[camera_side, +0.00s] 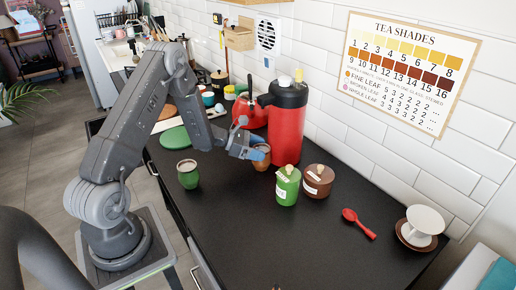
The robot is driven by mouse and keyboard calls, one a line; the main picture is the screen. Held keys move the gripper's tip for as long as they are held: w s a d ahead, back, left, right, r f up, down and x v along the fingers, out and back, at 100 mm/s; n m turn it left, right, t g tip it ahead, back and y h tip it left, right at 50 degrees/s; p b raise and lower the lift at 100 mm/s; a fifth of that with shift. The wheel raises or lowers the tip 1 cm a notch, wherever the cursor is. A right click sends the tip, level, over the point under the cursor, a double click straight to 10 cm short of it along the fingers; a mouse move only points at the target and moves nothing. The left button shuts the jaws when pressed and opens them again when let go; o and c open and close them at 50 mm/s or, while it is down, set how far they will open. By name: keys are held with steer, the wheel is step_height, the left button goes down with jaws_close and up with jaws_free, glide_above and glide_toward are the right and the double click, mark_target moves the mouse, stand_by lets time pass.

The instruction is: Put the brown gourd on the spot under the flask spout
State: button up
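The brown gourd (262,163) is upright right beside the left front of the red flask (288,132) with the black top. My gripper (257,154), with blue fingertips, is at the gourd's rim and covers part of it. I cannot tell whether the fingers are closed on the gourd or only around it, nor whether its base touches the counter. The flask spout (264,100) points left, above the gourd's area. The marked spot under it is not visible.
A green gourd (188,176) stands to the left. A green jar (287,187) and a brown jar (318,181) stand close by on the right. A red spoon (358,223) and a white cup (423,222) are farther right. The front counter is clear.

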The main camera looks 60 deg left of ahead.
steer(key=o, duration=0.4)
steer(key=shift+r, duration=0.15)
steer(key=v, duration=1.2)
steer(key=s+d+r+m+g, duration=0.1)
steer(key=d+r+m+g, duration=0.3)
steer(key=d+r+m, duration=0.4)
steer(key=s+d+r+m+g, duration=0.1)
steer(key=d+r+m+g, duration=0.4)
steer(key=d, duration=0.6)
steer(key=shift+s+d+r+m+t+y, duration=0.5)
steer(key=shift+s+d+r+m+y, duration=0.85)
steer(key=shift+s+m, duration=1.25)
steer(key=shift+s+d+r+m+t+y, duration=0.5)
steer(key=shift+s+d+r+m+y, duration=0.85)
steer(key=shift+s+m, duration=1.3)
steer(key=shift+s+d+r+m+t+y, duration=0.5)
steer(key=shift+s+d+r+m+y, duration=0.9)
steer(key=shift+s+m, duration=1.2)
